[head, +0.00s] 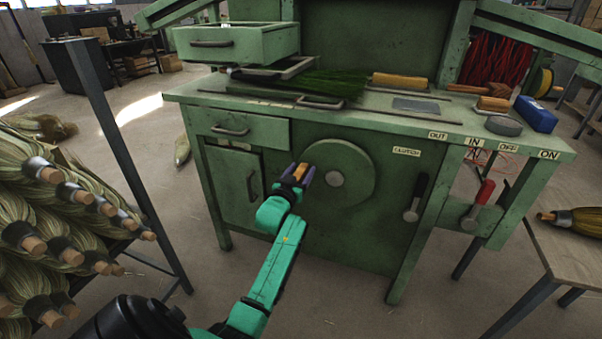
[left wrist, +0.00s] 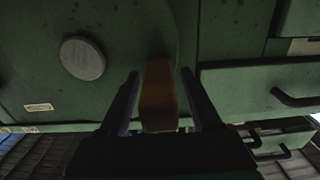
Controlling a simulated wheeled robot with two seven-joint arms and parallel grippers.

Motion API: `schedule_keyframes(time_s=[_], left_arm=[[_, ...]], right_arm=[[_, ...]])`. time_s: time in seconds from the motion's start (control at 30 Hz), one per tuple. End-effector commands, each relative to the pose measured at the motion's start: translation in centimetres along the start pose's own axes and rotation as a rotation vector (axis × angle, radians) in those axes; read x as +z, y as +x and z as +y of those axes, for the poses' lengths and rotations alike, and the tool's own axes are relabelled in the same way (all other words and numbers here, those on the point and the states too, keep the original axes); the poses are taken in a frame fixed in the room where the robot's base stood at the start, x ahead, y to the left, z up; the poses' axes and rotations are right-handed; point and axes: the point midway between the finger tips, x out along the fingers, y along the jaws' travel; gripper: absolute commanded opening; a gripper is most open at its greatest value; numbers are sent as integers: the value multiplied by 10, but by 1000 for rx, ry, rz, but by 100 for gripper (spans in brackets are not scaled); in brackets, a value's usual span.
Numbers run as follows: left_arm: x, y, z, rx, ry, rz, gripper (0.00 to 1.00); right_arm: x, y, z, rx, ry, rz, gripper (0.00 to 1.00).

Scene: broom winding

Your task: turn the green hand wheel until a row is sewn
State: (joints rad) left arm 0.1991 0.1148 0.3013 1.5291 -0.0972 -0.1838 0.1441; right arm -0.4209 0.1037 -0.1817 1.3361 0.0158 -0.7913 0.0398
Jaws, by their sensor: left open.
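The green hand wheel (head: 341,192) is a round disc on the front of the green machine, with a pale hub at its middle. Its wooden handle (head: 300,171) sticks out at the wheel's left side. My left gripper (head: 298,175) is open with its fingers on either side of the handle. In the left wrist view the handle (left wrist: 158,98) stands between the two open fingers (left wrist: 160,100), with a gap on each side. The wheel's hub (left wrist: 83,58) shows to the left there. My right gripper is not in view.
A clutch lever (head: 417,199) and a red-handled lever (head: 478,205) are right of the wheel. A drawer (head: 240,128) is above left. A rack of broom bundles (head: 60,215) stands at left. The bench top holds green bristles (head: 325,84) and a blue box (head: 535,114).

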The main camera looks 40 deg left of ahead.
Motion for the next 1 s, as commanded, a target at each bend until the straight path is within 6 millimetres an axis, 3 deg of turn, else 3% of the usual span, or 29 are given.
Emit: schedule_keyframes(time_s=[0.07, 0.23, 1.0], left_arm=[[0, 0, 0, 0, 0, 0, 65], [0, 0, 0, 0, 0, 0, 0], [1, -1, 0, 0, 0, -2, 0]], right_arm=[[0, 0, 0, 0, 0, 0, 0], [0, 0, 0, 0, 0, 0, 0], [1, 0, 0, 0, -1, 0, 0]])
